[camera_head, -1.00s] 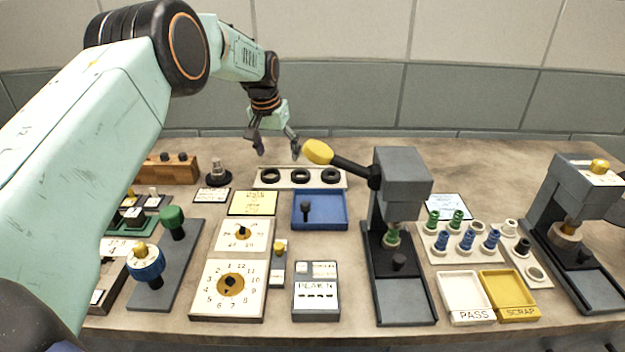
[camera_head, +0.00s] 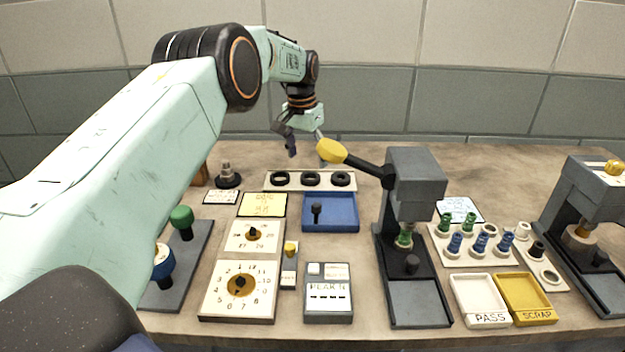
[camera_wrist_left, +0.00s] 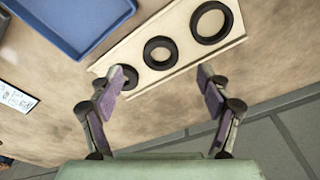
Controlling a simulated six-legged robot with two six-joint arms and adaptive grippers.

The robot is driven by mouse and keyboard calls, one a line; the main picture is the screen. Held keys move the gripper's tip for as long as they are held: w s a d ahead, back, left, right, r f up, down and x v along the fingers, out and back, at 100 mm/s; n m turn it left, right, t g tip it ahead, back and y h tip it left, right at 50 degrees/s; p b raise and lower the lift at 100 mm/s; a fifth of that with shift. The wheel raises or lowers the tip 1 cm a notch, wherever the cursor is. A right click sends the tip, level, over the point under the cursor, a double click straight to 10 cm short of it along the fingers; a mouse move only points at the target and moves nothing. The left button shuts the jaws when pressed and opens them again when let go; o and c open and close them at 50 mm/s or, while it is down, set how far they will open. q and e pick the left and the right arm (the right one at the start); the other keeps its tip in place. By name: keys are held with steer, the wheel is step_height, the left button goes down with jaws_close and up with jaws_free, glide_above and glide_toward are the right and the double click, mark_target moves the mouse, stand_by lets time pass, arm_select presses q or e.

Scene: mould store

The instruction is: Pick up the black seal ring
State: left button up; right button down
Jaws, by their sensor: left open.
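Three black seal rings lie in a row on a pale rack, the left one (camera_head: 280,184), the middle one (camera_head: 310,184) and the right one (camera_head: 341,184). In the left wrist view, their sizes differ: the largest ring (camera_wrist_left: 211,38), the middle ring (camera_wrist_left: 160,66) and the smallest ring (camera_wrist_left: 133,73), which is partly hidden by a finger. My left gripper (camera_head: 307,155) is open and empty, above and behind the rack. In the wrist view its spread fingers (camera_wrist_left: 163,82) lie at the rack's edge, apart from the middle ring. My right gripper is out of view.
The pale rack (camera_head: 268,181) stands behind a blue tray (camera_head: 331,227). A press with a yellow-ended lever (camera_head: 332,151) stands close on the right, its knob near my left gripper. A dark knobbed piece (camera_head: 228,180) stands left of the rack. Bare table lies behind the press.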

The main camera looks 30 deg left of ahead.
mark_target(309, 171)
arm_select(q)
steer(key=f, duration=0.2)
steer(key=w+f, duration=0.1)
steer(key=shift+a+f, duration=0.15)
steer(key=shift+f, duration=0.2)
steer(key=shift+s+d+f+b, duration=0.15)
steer(key=shift+d+f+b, duration=0.15)
steer(key=shift+f, duration=0.15)
steer(key=shift+w+a+f, duration=0.3)
steer(key=shift+w+f, duration=0.1)
steer(key=shift+f, duration=0.2)
steer(key=shift+s+d+r, duration=0.25)
steer(key=shift+s+r, duration=0.05)
steer(key=shift+r, duration=0.05)
steer(key=c, duration=0.5)
steer(key=shift+w+a+f, duration=0.15)
steer(key=shift+f, duration=0.1)
steer(key=c, duration=0.5)
steer(key=shift+r, duration=0.1)
